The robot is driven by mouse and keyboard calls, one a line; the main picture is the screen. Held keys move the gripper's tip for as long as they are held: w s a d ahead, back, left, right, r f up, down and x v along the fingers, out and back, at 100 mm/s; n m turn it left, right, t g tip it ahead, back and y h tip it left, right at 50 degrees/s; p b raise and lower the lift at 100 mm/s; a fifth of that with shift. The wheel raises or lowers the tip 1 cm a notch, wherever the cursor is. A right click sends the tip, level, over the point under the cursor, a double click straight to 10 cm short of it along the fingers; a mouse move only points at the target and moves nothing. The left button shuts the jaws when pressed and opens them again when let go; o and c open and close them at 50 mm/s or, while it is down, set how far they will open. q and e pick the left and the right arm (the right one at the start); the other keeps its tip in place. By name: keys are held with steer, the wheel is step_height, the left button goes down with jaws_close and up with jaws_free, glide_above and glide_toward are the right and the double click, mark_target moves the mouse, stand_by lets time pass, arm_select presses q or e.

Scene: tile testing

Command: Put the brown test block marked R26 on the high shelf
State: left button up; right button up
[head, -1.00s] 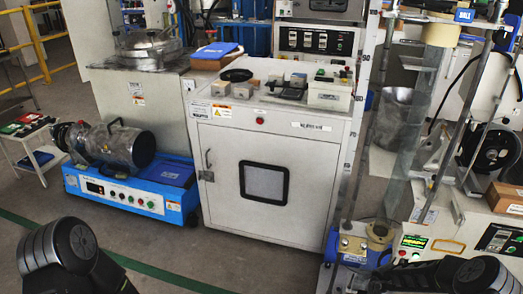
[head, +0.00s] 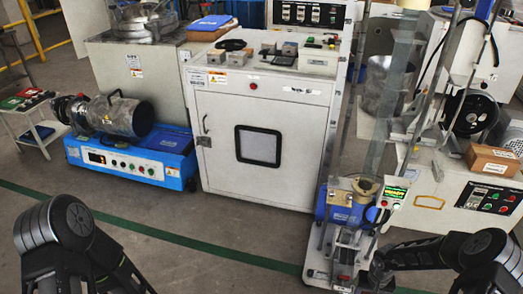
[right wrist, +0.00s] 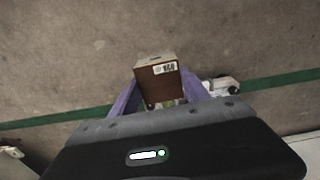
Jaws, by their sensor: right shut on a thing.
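In the right wrist view a brown block (right wrist: 158,82) with a small white label sits between the two purple fingers of my right gripper (right wrist: 160,92). The fingers are shut on it, one on each side. The label print is too small and turned to read for sure. The floor shows beyond the block. In the head view my right arm enters at the lower right, but the block cannot be made out there. My left arm shows at the lower left and its gripper is out of view. I cannot pick out a high shelf in these frames.
A white cabinet (head: 228,155) with several small items on top stands in the middle. A blue machine (head: 125,163) is left of it, and a column apparatus (head: 340,225) stands close to my right arm. A cardboard box (head: 493,159) lies at the right.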

steer(key=r, duration=0.2)
steer(key=w+r, duration=0.1)
steer(key=r, duration=0.1)
steer(key=w+r, duration=0.1)
steer(key=r, duration=0.1)
steer(key=shift+w, duration=0.15)
steer(key=w+a+r+n, duration=0.1)
steer(key=w+a+r, duration=0.4)
steer(key=r, duration=0.6)
steer(key=w+a+r+n, duration=0.1)
steer(key=w+a+r, duration=0.2)
steer(key=a+r, duration=0.6)
steer(key=w+a+r+n, duration=0.2)
steer(key=w+a+r, duration=0.3)
steer(key=r, duration=0.7)
steer(key=s+r+p, duration=0.4)
steer(key=r+p, duration=0.8)
steer(key=p, duration=0.1)
steer(key=s+r+p, duration=0.4)
steer(key=r+p, duration=0.7)
steer(key=p, duration=0.3)
steer(key=shift+s+d+r, duration=0.25)
steer(key=shift+d+r, duration=0.05)
steer(key=shift+r, duration=0.05)
